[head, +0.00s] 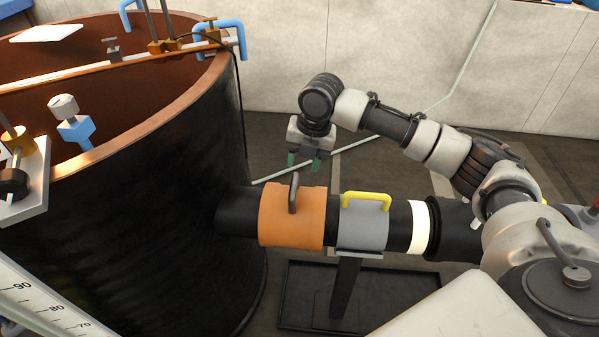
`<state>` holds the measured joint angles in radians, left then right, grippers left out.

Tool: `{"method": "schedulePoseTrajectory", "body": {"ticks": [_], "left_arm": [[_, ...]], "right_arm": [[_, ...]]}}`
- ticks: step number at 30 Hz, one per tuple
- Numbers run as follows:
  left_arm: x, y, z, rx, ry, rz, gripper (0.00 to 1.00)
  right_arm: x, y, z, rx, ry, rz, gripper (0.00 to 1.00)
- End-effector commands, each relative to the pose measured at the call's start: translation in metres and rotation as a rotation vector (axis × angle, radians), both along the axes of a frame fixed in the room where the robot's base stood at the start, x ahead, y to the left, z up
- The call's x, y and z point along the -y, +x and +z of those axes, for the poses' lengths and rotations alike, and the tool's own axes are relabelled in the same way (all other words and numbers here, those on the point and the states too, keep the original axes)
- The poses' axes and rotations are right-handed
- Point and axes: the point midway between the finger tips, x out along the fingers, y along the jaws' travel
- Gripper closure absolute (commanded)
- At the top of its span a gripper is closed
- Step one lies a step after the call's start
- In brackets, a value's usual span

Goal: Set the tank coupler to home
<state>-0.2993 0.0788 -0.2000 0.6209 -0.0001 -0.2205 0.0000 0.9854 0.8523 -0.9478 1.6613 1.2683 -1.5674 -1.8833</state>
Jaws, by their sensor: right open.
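The tank coupler is probably the orange sleeve (285,222) with a dark handle (294,190), around the black pipe (402,227) close to the tank wall. Just right of it a grey sleeve (362,229) with a yellow handle (366,199) sits around the same pipe. A white band (419,227) circles the pipe further right. My right gripper (304,161) points down, open and empty, with its greenish fingertips appearing just above and behind the dark handle. I cannot tell the exact gap between them. My left gripper does not show.
The large dark tank (150,205) with a copper-coloured rim fills the left side. Clamps and rods sit along its top. A post (346,288) stands under the pipe on a black tray (400,302). A pale wall closes the back. A scale (45,305) shows at lower left.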

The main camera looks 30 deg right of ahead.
Motion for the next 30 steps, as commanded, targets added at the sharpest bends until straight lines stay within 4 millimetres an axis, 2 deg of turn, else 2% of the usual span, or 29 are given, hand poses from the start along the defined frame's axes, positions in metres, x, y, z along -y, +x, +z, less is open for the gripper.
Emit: {"method": "schedulePoseTrajectory", "body": {"ticks": [1,4,11,26,29,30], "left_arm": [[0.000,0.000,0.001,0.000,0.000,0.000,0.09],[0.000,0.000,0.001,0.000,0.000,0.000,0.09],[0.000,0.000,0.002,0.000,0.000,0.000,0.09],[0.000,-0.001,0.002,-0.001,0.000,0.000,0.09],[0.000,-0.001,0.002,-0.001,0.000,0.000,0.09],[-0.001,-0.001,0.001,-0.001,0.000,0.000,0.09]], "right_arm": [[0.002,-0.001,0.011,0.001,0.000,0.000,0.56],[0.005,-0.003,0.026,0.002,-0.001,0.000,0.56],[0.008,-0.005,0.042,-0.001,-0.002,-0.001,0.56],[0.007,-0.006,0.041,-0.003,0.000,-0.002,0.56],[-0.002,-0.010,0.031,-0.009,0.004,-0.018,0.56],[-0.010,-0.013,0.022,-0.014,0.007,-0.037,0.56]]}}
